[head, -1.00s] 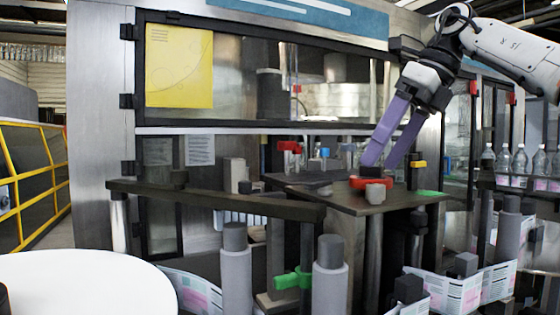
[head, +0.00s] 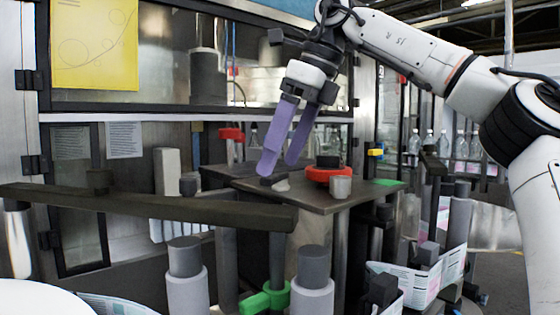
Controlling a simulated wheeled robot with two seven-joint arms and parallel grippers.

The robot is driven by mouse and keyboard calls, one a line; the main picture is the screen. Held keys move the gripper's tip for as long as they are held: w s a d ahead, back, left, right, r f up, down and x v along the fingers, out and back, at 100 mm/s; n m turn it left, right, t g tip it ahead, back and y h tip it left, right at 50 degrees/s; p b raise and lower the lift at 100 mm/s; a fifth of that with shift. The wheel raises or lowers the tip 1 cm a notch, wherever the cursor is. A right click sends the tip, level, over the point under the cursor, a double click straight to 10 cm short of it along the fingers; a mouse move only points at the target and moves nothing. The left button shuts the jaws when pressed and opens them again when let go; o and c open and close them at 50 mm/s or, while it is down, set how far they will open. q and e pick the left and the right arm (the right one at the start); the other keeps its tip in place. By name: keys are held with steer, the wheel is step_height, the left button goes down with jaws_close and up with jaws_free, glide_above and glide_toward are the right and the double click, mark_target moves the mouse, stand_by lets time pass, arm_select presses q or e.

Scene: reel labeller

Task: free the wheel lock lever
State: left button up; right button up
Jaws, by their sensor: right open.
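My right gripper (head: 279,166) hangs from the upper right with its two purple fingers open and pointing down. Its tips are over the left part of a dark raised plate (head: 330,202), close to a small dark piece (head: 268,181) and a flat grey piece (head: 282,186). I cannot tell whether they touch. A red ring-like part with a black knob (head: 328,173) sits on the plate, right of the fingers. A green clamp-like handle (head: 265,300) is on a post below. I cannot tell which part is the wheel lock lever. My left gripper is out of view.
A long dark bar (head: 150,203) crosses at the left in front of the machine. Grey capped posts (head: 186,275) stand in the foreground. A red handle (head: 231,133) is behind the plate. A grey cylinder (head: 341,187) is beside the red part. Bottles (head: 461,147) stand far right.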

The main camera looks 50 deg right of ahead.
steer(key=shift+x, duration=0.9)
steer(key=shift+r, duration=0.1)
steer(key=c, duration=1.5)
steer(key=shift+n, duration=0.3)
steer(key=n, duration=0.1)
steer(key=n+y, duration=0.1)
steer(key=n, duration=0.1)
steer(key=shift+s+d+g, duration=0.3)
steer(key=shift+d+g, duration=0.1)
steer(key=shift+s+d+n+g+y, duration=0.1)
steer(key=shift+d+n+g+y, duration=0.2)
steer(key=shift+n, duration=0.75)
steer(key=shift+s+d+n+g+y, duration=0.15)
steer(key=shift+n+g+y, duration=0.15)
steer(key=shift+n, duration=0.75)
steer(key=shift+w, duration=0.1)
steer(key=o, duration=1.5)
